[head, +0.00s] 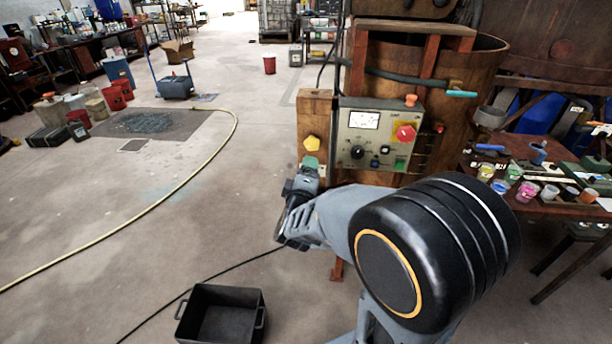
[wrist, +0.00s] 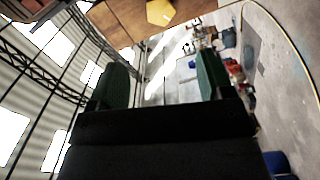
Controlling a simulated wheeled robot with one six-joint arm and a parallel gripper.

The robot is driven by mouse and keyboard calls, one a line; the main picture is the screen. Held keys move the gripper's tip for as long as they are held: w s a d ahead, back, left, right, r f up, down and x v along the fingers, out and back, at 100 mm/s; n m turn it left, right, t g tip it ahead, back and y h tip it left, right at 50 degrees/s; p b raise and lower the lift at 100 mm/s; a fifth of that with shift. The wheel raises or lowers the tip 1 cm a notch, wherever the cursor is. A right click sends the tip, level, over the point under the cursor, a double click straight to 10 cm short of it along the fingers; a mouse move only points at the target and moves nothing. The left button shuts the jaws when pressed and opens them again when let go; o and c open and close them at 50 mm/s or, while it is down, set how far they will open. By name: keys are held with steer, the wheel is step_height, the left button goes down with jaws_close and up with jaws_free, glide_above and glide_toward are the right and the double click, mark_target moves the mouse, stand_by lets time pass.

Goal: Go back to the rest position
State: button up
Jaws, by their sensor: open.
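My gripper (head: 310,165) shows in the head view in front of the wooden post (head: 315,115), just below a yellow knob (head: 311,143). In the wrist view, its two green-padded fingers (wrist: 160,85) stand wide apart with nothing between them. The yellow knob also shows at the top of the wrist view (wrist: 160,12), beyond the fingertips and apart from them. My arm reaches in from the lower right of the head view and hides part of the floor and the machine's base.
A control box (head: 374,138) with a dial, a red knob and a green switch sits right of my gripper. A table with paint pots (head: 525,212) stands at the right. A black crate (head: 221,318) lies on the floor below. A yellow hose (head: 160,198) crosses the open floor at left.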

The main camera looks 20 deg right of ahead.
stand_by(0.5)
steer(key=s+a+f+m+g+y, duration=0.5)
steer(key=a+f+g+y, duration=0.2)
steer(key=a+f+y, duration=0.25)
steer(key=s+d+r+m+g, duration=0.2)
steer(key=s+r, duration=0.1)
steer(key=s, duration=0.3)
steer(key=s+d+r+m+g, duration=0.2)
steer(key=s+r, duration=0.1)
steer(key=s, duration=0.3)
steer(key=shift+s+r+g+h, duration=0.15)
steer(key=shift+s+g+h, duration=0.15)
steer(key=shift+g+h, duration=0.1)
steer(key=shift+a, duration=0.1)
steer(key=shift+c, duration=0.3)
